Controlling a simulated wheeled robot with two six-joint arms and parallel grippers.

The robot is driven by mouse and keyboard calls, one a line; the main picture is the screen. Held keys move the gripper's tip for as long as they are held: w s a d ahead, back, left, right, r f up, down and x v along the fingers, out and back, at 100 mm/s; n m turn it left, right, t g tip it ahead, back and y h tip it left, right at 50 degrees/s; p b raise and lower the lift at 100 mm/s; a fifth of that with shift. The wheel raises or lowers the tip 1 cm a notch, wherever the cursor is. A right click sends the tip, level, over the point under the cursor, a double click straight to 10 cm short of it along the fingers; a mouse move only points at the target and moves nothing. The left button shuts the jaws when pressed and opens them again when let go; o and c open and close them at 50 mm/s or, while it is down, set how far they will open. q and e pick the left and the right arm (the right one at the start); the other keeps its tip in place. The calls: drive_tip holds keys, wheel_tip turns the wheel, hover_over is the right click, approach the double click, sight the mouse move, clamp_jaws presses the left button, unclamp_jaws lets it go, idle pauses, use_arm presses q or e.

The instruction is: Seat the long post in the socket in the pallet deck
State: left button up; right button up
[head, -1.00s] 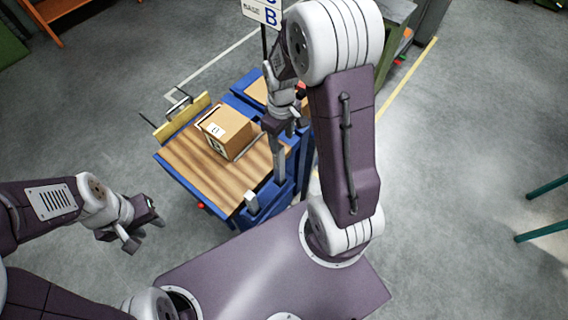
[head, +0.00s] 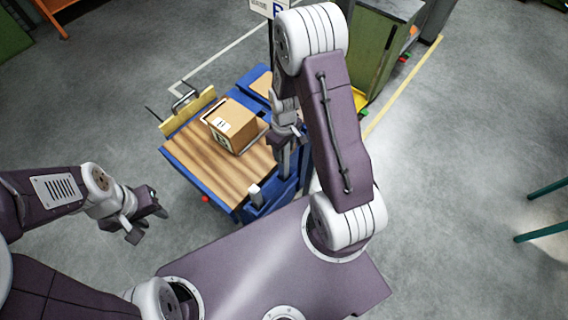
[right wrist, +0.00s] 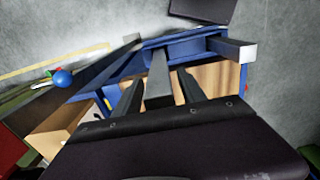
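The long grey post (head: 284,163) stands near upright at the right edge of the pallet deck (head: 195,167). Its lower end meets the blue frame; the socket mouth is hidden. In the right wrist view the post (right wrist: 159,78) runs between my right gripper's fingers (right wrist: 160,88) down to the blue frame, with narrow gaps showing beside it. In the head view my right gripper (head: 287,140) is around the post's upper part. My left gripper (head: 147,213) is empty, left of the pallet; its finger gap is unclear, though the fingers look spread.
A shorter post (head: 255,194) stands at the near corner, and a sign (head: 268,8) rises behind. A green cabinet (head: 380,45) is at back right.

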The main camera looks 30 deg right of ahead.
drive_tip(key=shift+a, duration=0.1)
clamp_jaws()
idle(1.1)
